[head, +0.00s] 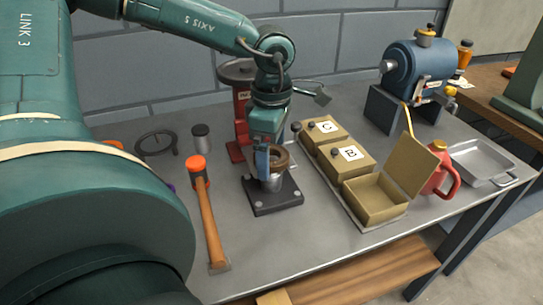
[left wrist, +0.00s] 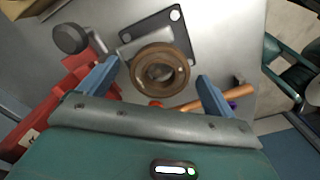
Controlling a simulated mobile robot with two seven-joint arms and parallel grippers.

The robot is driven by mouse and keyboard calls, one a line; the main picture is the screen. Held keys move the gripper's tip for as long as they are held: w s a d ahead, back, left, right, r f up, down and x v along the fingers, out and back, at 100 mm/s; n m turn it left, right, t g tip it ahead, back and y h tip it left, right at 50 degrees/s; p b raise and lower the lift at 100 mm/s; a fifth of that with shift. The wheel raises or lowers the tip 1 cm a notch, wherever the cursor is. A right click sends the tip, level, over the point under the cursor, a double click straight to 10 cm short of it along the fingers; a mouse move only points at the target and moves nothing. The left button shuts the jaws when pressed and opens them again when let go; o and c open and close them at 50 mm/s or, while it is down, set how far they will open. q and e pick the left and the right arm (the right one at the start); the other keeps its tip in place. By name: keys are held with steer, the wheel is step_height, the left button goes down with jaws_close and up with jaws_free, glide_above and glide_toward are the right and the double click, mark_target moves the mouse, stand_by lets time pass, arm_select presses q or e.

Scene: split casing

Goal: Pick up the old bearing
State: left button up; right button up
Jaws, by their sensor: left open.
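The old bearing, a rusty brown ring (head: 281,160), sits on top of a grey metal post (head: 272,183) on a square black base plate (head: 262,207). In the left wrist view the bearing (left wrist: 160,70) shows from above, with a dark round centre. My left gripper (head: 270,168) points down right at the bearing, and a blue finger partly hides it in the head view. In the left wrist view the left gripper (left wrist: 158,72) is open, its two blue fingers on either side of the bearing with gaps. I cannot tell its exact height over the ring. My right gripper is not visible.
A hammer with an orange-tipped head (head: 208,220) lies left of the plate. A red press (head: 240,105) stands behind. To the right are lidded boxes C (head: 323,138) and B (head: 347,166), an open box (head: 373,203), a red oil can (head: 439,175) and a grey tray (head: 483,165).

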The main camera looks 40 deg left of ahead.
arm_select(q)
steer(key=c, duration=1.2)
steer(key=shift+c, duration=0.4)
steer(key=shift+r, duration=0.15)
